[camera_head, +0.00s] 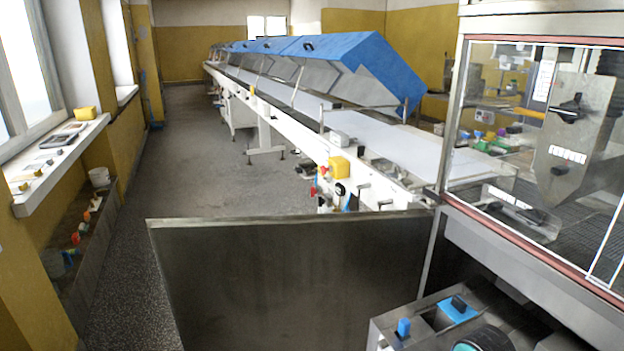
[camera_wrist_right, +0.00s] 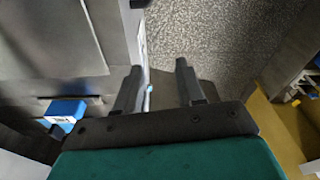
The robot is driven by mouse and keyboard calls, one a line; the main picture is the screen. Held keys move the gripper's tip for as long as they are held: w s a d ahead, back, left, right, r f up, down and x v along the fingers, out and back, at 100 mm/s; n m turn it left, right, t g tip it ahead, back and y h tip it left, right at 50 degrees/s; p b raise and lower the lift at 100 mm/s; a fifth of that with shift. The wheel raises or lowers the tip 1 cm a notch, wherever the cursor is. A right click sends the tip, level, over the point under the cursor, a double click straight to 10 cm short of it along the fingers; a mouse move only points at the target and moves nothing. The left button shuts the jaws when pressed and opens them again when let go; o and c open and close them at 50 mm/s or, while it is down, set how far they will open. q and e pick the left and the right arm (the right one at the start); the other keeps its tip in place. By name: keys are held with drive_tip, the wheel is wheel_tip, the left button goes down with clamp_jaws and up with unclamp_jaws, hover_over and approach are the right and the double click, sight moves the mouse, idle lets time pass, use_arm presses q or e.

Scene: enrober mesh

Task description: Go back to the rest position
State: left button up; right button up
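My right gripper (camera_wrist_right: 159,68) shows in the right wrist view with its two dark fingers apart. Nothing is held between them; the speckled floor and the edge of a machine show beyond. In the head view a dark round part with a teal edge at the bottom right looks like part of my right arm, but its gripper is not visible there. My left gripper is in neither view. The enrober (camera_head: 535,140) stands at the right of the head view, with a clear window, and wire mesh visible inside.
A metal panel (camera_head: 290,285) stands low in front. A metal box with a blue switch block (camera_head: 460,307) is at the lower right; a blue block (camera_wrist_right: 66,110) shows in the wrist view. A long conveyor (camera_head: 395,140) runs back under blue covers (camera_head: 370,70).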

drive_tip(key=s+r+m+t, duration=0.2)
drive_tip(key=s+r+m, duration=0.15)
drive_tip(key=s, duration=1.25)
drive_tip(key=w+a+f+t+y, duration=0.1)
drive_tip(key=w+a+f+t, duration=0.1)
drive_tip(key=w+f+t, duration=0.5)
wheel_tip(320, 180, down, 2)
drive_tip(key=shift+w+a+f, duration=0.25)
drive_tip(key=shift+w+a, duration=0.1)
drive_tip(key=shift+a, duration=0.05)
idle(0.4)
